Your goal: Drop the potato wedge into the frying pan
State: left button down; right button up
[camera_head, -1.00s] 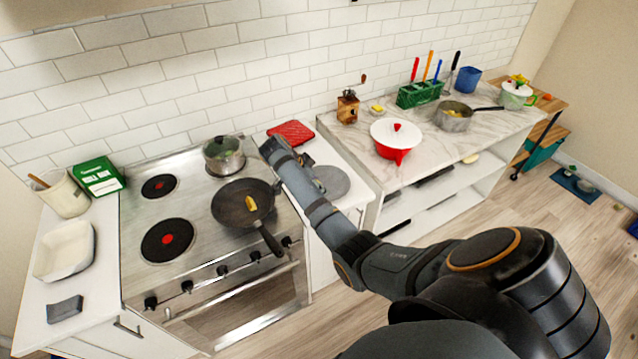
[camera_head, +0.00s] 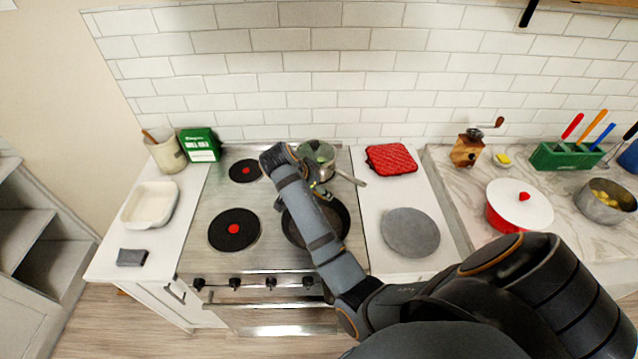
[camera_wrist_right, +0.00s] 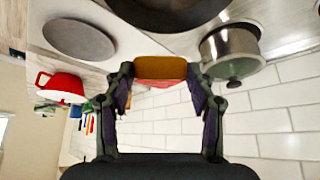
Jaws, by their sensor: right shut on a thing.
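The dark frying pan (camera_head: 338,232) sits on the front right of the stove, partly hidden by my right forearm. Its dark underside or rim shows at the top of the right wrist view (camera_wrist_right: 168,12). My right gripper (camera_wrist_right: 160,75) is shut on an orange-brown piece, seemingly the potato wedge (camera_wrist_right: 160,67), held between both fingertips. In the head view my right gripper (camera_head: 318,190) is mostly behind the forearm, over the pan's far part. Whether the piece touches the pan cannot be told. My left gripper is out of view.
A lidded steel pot (camera_head: 318,160) stands close behind the pan, and also shows in the wrist view (camera_wrist_right: 232,48). A grey round plate (camera_head: 410,232) and a red mat (camera_head: 391,158) lie right of the stove. A white dish (camera_head: 150,205) is left.

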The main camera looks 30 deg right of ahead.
jog(key=f, duration=0.3)
jog(key=shift+w+d+f, duration=0.1)
jog(key=shift+d+f, duration=0.2)
jog(key=shift+f, duration=0.1)
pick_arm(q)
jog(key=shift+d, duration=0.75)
pick_arm(e)
jog(key=shift+a+f, duration=0.1)
jog(key=shift+f, duration=0.4)
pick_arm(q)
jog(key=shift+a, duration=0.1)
pick_arm(e)
jog(key=o, duration=0.9)
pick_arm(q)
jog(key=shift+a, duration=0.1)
pick_arm(e)
jog(key=shift+o, duration=0.2)
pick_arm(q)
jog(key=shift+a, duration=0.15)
